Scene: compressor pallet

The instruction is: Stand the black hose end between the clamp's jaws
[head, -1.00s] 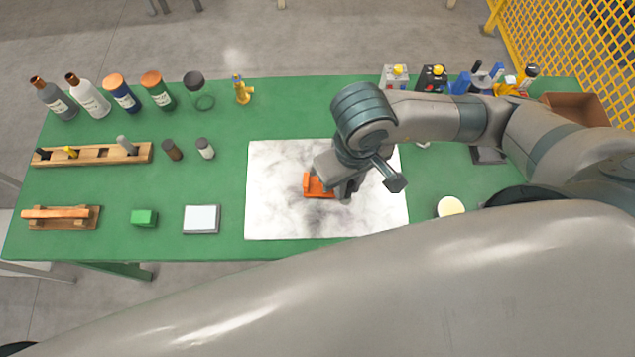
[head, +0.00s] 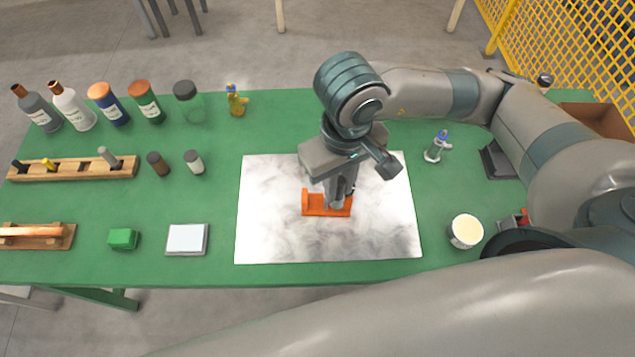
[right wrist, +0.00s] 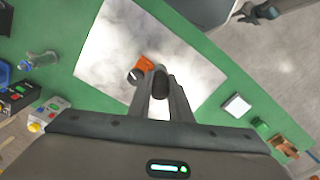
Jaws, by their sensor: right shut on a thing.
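The orange clamp (head: 313,207) lies on the pale marbled sheet (head: 270,235), and part of it shows in the right wrist view (right wrist: 146,63). My right gripper (head: 341,190) points down over the clamp's right part. It is shut on a dark piece, the black hose end (right wrist: 160,82), which shows between the fingertips in the right wrist view. A dark round part (right wrist: 135,75) shows beside the clamp there. The fingers hide much of the contact, so I cannot tell whether the hose end sits between the jaws. My left gripper is not in view.
A wooden rack (head: 75,172), several bottles, a green block (head: 123,238) and a white pad (head: 187,240) stand to the left. A cream-topped jar (head: 466,231) and a small grey fitting (head: 438,146) are to the right. The sheet around the clamp is clear.

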